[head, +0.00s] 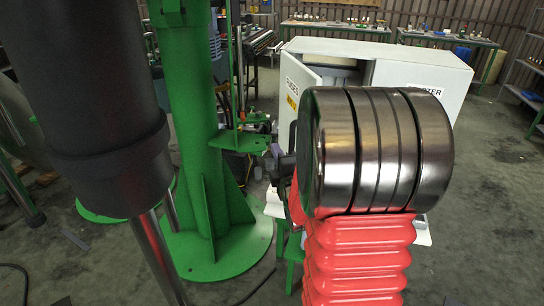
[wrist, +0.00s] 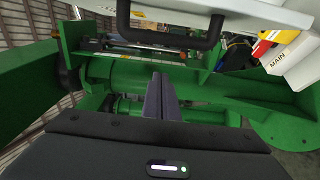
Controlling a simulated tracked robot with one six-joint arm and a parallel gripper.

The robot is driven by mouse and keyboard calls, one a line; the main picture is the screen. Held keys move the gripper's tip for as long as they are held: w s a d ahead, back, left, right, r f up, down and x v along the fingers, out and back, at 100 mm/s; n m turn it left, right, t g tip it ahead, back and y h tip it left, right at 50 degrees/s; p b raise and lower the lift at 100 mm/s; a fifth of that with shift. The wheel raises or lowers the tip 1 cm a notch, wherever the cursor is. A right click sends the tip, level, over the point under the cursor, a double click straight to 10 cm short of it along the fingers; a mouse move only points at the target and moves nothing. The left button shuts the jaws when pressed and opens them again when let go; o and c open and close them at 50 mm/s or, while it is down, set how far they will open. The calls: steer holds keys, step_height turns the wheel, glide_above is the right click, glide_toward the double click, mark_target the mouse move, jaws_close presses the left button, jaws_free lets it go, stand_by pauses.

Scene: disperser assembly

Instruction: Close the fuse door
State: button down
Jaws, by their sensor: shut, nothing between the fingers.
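The fuse door (head: 299,84) is the white panel with the "FUSES" label at the left front of the white cabinet. It stands open, with a dark gap and part of the inside visible behind its top edge. In the wrist view the white door (wrist: 240,12) fills the top edge, with a black handle (wrist: 170,36) on it. My gripper (wrist: 160,76) is shut and empty, its fingers pointing toward the handle with a visible gap in the picture. In the head view my gripper (head: 277,165) is left of the door's lower part; my arm hides much of the door.
A green column (head: 190,110) with a wide base stands left of the cabinet. A "MAIN" switch box (wrist: 288,55) with red and yellow shows at right in the wrist view. The "…TER" cabinet door (head: 432,85) looks closed. Workbenches line the back; floor at right is clear.

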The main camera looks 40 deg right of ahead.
steer(key=d, duration=0.4)
steer(key=shift+s+f, duration=0.1)
steer(key=shift+s, duration=0.05)
stand_by(0.4)
steer(key=shift+s+y, duration=0.1)
steer(key=shift+y, duration=0.2)
